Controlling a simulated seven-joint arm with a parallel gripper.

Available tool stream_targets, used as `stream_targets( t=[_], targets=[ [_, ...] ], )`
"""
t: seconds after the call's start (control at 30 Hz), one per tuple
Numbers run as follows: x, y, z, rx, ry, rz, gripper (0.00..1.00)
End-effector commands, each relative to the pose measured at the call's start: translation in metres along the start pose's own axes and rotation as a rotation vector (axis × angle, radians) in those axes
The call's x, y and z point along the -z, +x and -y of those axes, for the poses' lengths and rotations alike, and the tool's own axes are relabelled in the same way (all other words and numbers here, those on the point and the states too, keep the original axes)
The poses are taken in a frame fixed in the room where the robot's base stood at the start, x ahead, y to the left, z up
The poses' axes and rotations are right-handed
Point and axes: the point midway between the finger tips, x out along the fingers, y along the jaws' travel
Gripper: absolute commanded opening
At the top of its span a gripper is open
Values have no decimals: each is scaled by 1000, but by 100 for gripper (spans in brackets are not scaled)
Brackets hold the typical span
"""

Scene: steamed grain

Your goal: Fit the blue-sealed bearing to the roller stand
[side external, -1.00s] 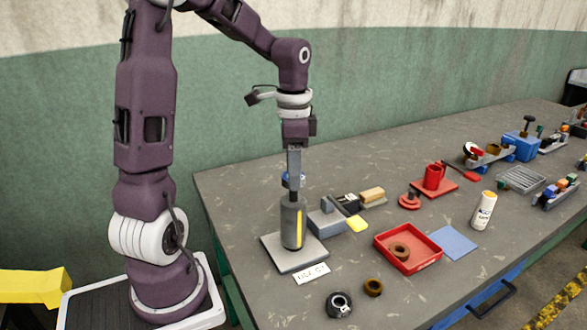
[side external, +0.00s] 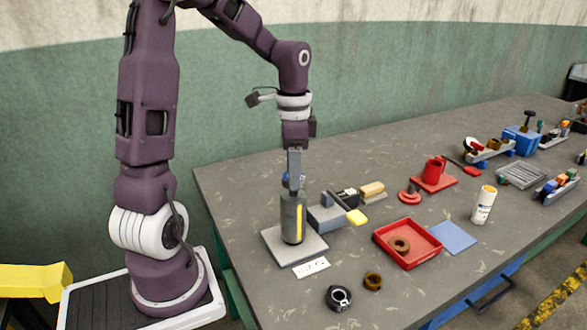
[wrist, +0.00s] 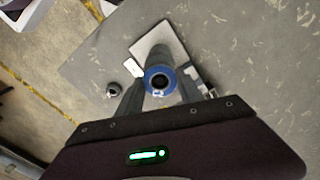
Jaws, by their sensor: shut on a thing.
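My gripper (side external: 293,177) points down over the roller stand and is shut on the blue-sealed bearing (side external: 286,178). The bearing is at the top of the stand's upright grey roller (side external: 289,215), which has a yellow stripe. The roller stands on a light grey base plate (side external: 270,245). The fingers partly hide the bearing in the side view, so I cannot tell whether it is fully seated.
A white label (side external: 311,268), a black-and-silver bearing (side external: 338,298) and a brown ring (side external: 372,281) lie in front. A red tray (side external: 408,260) holds another brown ring. A grey block (side external: 326,218) and a yellow piece (side external: 357,217) sit close to the stand's right.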

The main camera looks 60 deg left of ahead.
Motion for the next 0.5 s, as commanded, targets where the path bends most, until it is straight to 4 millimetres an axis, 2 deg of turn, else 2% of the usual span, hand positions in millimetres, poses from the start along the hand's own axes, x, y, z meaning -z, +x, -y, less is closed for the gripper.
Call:
stream_targets(
  t=[0.23,0.27,0.37,0.4,0.5],
  targets=[
    [0,0,0,0,0,0,0],
    [0,0,0,0,0,0,45],
    [0,0,0,0,0,0,65],
    [0,0,0,0,0,0,69],
    [0,0,0,0,0,0,69]
  ],
)
